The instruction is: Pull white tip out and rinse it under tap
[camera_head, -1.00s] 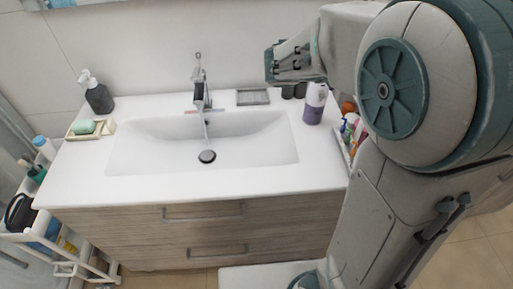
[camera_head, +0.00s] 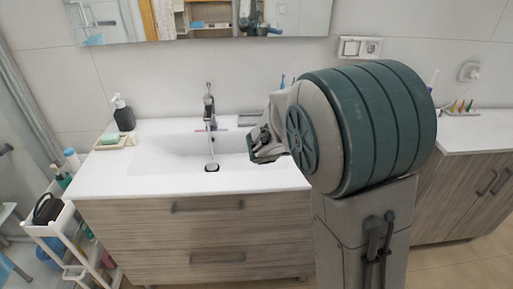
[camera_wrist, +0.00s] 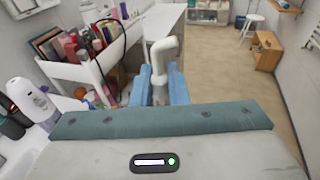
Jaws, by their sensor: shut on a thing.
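My gripper (camera_head: 258,146) is over the right part of the sink basin, with its fingers pointing left. In the wrist view my gripper (camera_wrist: 160,88) has its blue fingers shut on the white tip (camera_wrist: 164,52), a bent white piece sticking up past the fingertips. In the head view the tip cannot be made out. The tap (camera_head: 209,100) stands at the back of the white sink (camera_head: 160,158), to the left of my gripper and apart from it. A thin stream seems to run from the tap toward the dark drain (camera_head: 212,167).
A soap dispenser (camera_head: 123,113) and a soap dish (camera_head: 110,143) stand on the counter's left. A white cart (camera_head: 60,222) is at the left. A mirror (camera_head: 250,22) hangs behind. In the wrist view, a pump bottle (camera_wrist: 28,98) and several cosmetics (camera_wrist: 75,45) are at the left.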

